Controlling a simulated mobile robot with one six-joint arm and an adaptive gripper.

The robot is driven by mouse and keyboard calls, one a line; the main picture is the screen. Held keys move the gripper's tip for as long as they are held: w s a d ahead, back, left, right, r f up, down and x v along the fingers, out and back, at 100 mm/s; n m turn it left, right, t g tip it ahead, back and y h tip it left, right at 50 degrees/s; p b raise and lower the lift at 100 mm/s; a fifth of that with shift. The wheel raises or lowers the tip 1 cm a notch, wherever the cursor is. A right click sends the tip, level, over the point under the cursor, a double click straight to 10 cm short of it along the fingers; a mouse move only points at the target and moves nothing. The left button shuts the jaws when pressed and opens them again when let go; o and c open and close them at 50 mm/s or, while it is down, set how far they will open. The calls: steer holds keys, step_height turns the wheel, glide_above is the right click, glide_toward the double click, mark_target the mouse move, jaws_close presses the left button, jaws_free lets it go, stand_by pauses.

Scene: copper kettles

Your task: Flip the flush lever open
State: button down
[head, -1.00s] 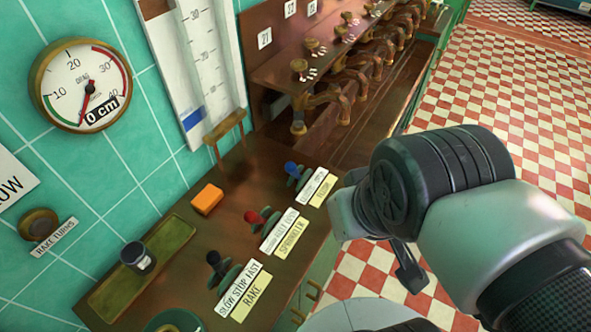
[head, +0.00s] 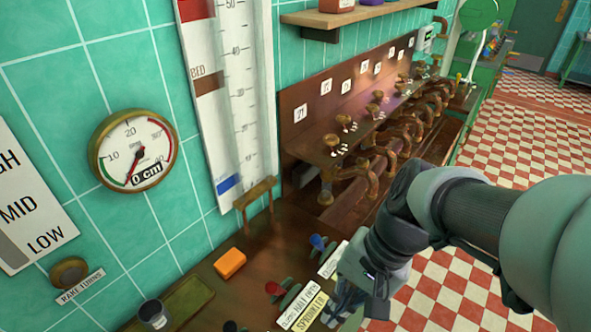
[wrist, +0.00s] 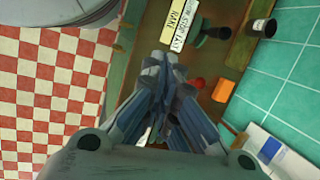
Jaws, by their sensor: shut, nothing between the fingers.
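A row of small levers stands on the brown counter (head: 200,283). A blue-knobbed lever (head: 317,243) is farthest along; its label is partly hidden and I cannot read it as flush. My gripper (head: 345,304) is shut and empty, over the labels' right side, apart from the knobs. In the wrist view its fingertips (wrist: 165,60) point towards the rake label; the blue lever is hidden there.
An orange block (head: 230,263) and a dark cup (head: 153,314) stand left of the levers. A small wooden stand (head: 256,190) and a bank of copper taps (head: 375,165) lie behind. A dial (head: 135,152) hangs on the tiled wall. The checkered floor (head: 520,160) at right is clear.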

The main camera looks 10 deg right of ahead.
mark_target(319, 245)
steer(key=w+d+f+m+t+y+p, duration=0.2)
steer(key=w+f+m, duration=0.3)
steer(key=m, duration=0.5)
steer(key=w+d+f+m+t+y+p, duration=0.1)
steer(key=w+f+m+t+y, duration=0.3)
steer(key=f+m, duration=0.4)
steer(key=w+d+f+m+t+y+p, duration=0.2)
steer(key=w+f+m+t+y, duration=0.2)
steer(key=m, duration=0.8)
steer(key=shift+w+d+f+t+p, duration=0.2)
steer(key=shift+w+f, duration=0.3)
steer(key=shift+f, duration=0.35)
steer(key=shift+w+d+f+t+p, duration=0.15)
steer(key=shift+w+f, duration=0.35)
steer(key=shift+f, duration=0.3)
steer(key=shift+d+f+m+t, duration=0.2)
steer(key=shift+f+m+t, duration=0.05)
steer(key=shift+f+m, duration=0.3)
steer(key=shift+r, duration=0.1)
